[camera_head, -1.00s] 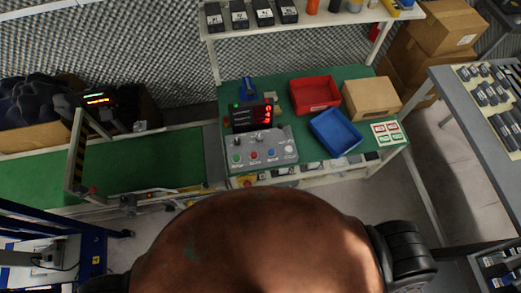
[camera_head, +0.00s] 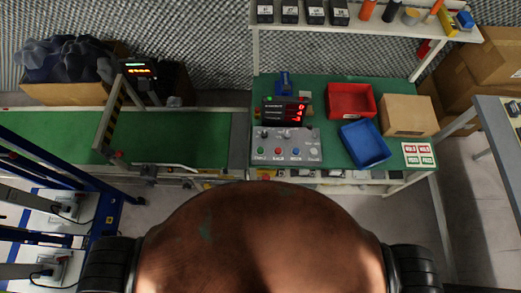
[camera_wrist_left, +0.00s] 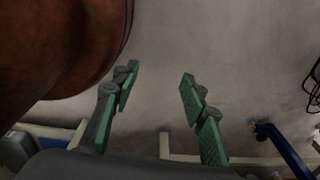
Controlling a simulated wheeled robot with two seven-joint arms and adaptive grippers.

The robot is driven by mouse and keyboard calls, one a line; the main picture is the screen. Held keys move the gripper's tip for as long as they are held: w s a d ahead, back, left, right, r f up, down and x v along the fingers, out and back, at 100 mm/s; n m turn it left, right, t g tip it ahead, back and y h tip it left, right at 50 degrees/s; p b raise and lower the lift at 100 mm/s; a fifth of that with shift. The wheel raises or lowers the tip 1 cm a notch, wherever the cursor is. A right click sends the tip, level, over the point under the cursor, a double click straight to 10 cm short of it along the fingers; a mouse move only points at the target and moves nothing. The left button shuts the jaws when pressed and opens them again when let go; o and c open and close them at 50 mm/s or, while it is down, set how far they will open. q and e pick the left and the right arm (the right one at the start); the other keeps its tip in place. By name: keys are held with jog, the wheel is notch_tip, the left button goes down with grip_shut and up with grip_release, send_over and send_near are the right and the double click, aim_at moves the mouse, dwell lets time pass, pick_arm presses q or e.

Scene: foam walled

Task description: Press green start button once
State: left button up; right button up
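The green button (camera_head: 262,151) sits at the left of the front row on a grey control panel (camera_head: 287,138). A red button (camera_head: 278,151) and a blue button (camera_head: 295,152) are to its right on the same panel. The panel stands on the green-topped workbench (camera_head: 335,93), ahead of me. My left gripper (camera_wrist_left: 157,84) shows in the left wrist view with its green-padded fingers spread apart, empty, over bare floor. Neither gripper shows in the head view, and my right gripper is in no view.
A dark display (camera_head: 283,112) with red digits stands behind the panel. A red bin (camera_head: 351,101), a blue bin (camera_head: 365,144) and a cardboard box (camera_head: 408,116) are to its right. A green conveyor (camera_head: 190,137) lies left. Blue framework (camera_head: 103,222) stands at the near left. Floor before the bench is clear.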

pick_arm(q)
grip_shut()
dwell(0.3)
dwell(1.2)
